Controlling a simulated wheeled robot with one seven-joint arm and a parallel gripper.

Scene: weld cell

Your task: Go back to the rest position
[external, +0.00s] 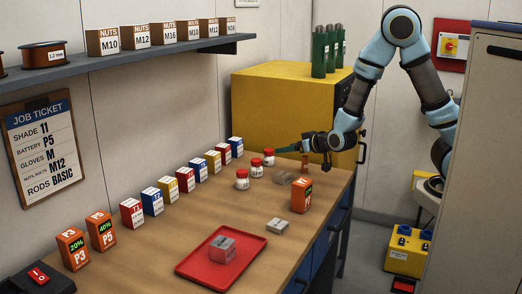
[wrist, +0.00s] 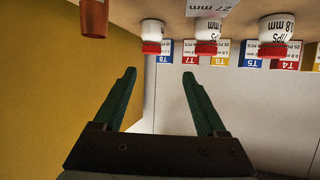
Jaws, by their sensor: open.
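My arm reaches in from the right over the far end of the wooden workbench (external: 160,255). My gripper (external: 278,150) is level above the bench top, with its green fingers pointing left. In the wrist view my gripper (wrist: 158,75) has its two fingers spread apart with nothing between them. That view appears upside down, with the bench along the top. White jars with red lids (wrist: 207,30) and a copper-coloured piece (wrist: 93,18) stand beyond the fingertips.
A yellow cabinet (external: 265,110) with green cylinders (external: 319,52) on top stands behind my gripper. Several small boxes (external: 186,180) line the wall. A red tray (external: 192,265) holds a grey block (external: 222,250). A grey cabinet (external: 480,150) stands at the right.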

